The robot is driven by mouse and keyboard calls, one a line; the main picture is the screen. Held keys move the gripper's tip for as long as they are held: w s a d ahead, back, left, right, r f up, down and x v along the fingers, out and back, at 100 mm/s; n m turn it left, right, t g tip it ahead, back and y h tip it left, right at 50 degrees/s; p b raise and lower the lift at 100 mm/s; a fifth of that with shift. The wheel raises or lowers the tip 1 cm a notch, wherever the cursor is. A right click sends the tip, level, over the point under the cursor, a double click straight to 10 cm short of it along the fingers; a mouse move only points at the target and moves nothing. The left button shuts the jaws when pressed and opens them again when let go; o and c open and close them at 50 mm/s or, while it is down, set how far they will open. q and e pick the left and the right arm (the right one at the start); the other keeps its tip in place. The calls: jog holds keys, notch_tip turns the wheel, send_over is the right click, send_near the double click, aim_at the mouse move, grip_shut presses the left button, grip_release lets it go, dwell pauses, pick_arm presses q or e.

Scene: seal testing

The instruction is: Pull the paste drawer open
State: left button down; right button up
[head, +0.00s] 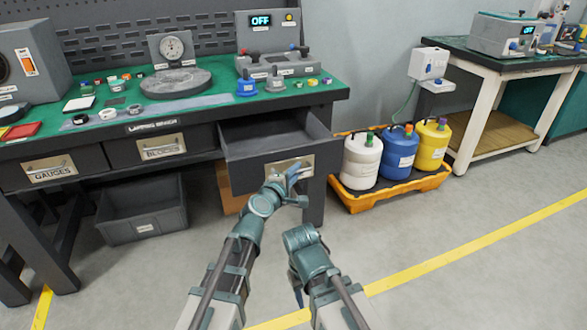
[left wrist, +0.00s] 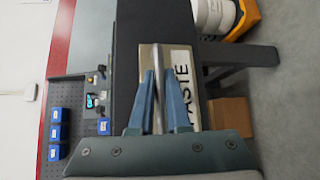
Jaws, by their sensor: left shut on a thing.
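The paste drawer (head: 240,146) is the rightmost drawer under the green-topped bench, and it stands pulled out with its inside showing. No contents are visible in it. Its front carries a pale plate (head: 303,163); in the left wrist view the label (left wrist: 182,90) reads PASTE. My left gripper (head: 291,176) is at the drawer front. In the left wrist view its blue fingers (left wrist: 157,90) are shut on the metal handle bar (left wrist: 157,60), one on each side. My right arm is in the head view beside the left, but its jaws do not show.
The GAUGES drawer (head: 50,169) and the middle drawer (head: 161,147) are closed. A grey bin (head: 142,222) stands on the floor below. An orange tray (head: 393,197) with several jugs stands right of the drawer. The floor in front is clear.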

pick_arm(q)
jog(key=shift+s+d, duration=0.2)
jog(key=shift+s, duration=0.45)
jog(key=shift+s+d, duration=0.2)
jog(key=shift+s, duration=0.4)
pick_arm(e)
jog(key=shift+s+d, duration=0.15)
jog(key=shift+s, duration=0.25)
pick_arm(q)
jog(key=c, duration=0.9)
grip_release()
